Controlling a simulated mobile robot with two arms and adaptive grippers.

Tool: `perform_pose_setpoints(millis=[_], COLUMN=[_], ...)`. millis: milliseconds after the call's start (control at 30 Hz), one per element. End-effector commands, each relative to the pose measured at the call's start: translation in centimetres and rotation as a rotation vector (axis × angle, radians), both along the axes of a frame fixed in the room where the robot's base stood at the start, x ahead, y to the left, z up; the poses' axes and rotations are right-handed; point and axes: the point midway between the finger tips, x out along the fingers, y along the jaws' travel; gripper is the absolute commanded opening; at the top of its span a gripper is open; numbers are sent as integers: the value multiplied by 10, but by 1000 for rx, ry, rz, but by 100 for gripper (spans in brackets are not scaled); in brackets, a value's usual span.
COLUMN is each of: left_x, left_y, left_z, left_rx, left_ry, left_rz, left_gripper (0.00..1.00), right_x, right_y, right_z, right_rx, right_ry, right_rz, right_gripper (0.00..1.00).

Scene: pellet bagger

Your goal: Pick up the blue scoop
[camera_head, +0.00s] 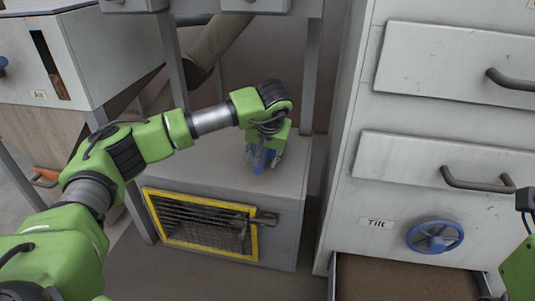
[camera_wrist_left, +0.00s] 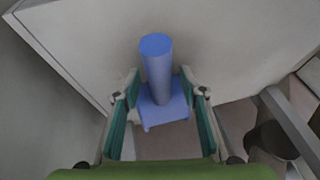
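The blue scoop (camera_head: 259,161) is at the top of the low grey cabinet in the head view, partly hidden by my left gripper (camera_head: 264,157). The fingers of my left gripper (camera_wrist_left: 160,82) are spread to either side of the scoop, with visible gaps beside the handle. Whether a fingertip touches the wider body is unclear. Only a green part of my right arm shows at the right edge; its gripper is not in view.
The low cabinet (camera_head: 285,235) has a yellow-framed grille (camera_head: 200,222) on its front. Grey uprights stand around it. At the right is a tall cabinet with drawer handles (camera_head: 478,181) and a blue handwheel (camera_head: 435,236). A brown-filled open drawer (camera_head: 400,280) lies below.

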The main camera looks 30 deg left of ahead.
Motion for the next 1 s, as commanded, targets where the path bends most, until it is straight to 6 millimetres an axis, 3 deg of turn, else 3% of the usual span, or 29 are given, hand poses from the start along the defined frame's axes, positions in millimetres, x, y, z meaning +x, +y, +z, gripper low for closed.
perform_pose_setpoints(millis=[300, 433, 467, 833, 1000], left_x=[2, 2, 2, 2, 2], left_y=[1, 1, 1, 1, 1], left_z=[-3, -3, -3, -1, 10], left_rx=[-1, -1, -1, -1, 0], left_ry=[-1, -1, -1, -2, -3], left_rz=[-1, -1, -1, 0, 0], left_gripper=[36, 2, 0, 0, 0], right_x=[-1, -1, -1, -1, -1], right_y=[0, 0, 0, 0, -1], right_z=[2, 2, 2, 3, 6], right_rx=[-1, -1, -1, -1, 3], right_ry=[-7, -7, -7, -7, -3], right_rz=[-1, -1, -1, 0, 1], right_gripper=[31, 31, 31, 31, 31])
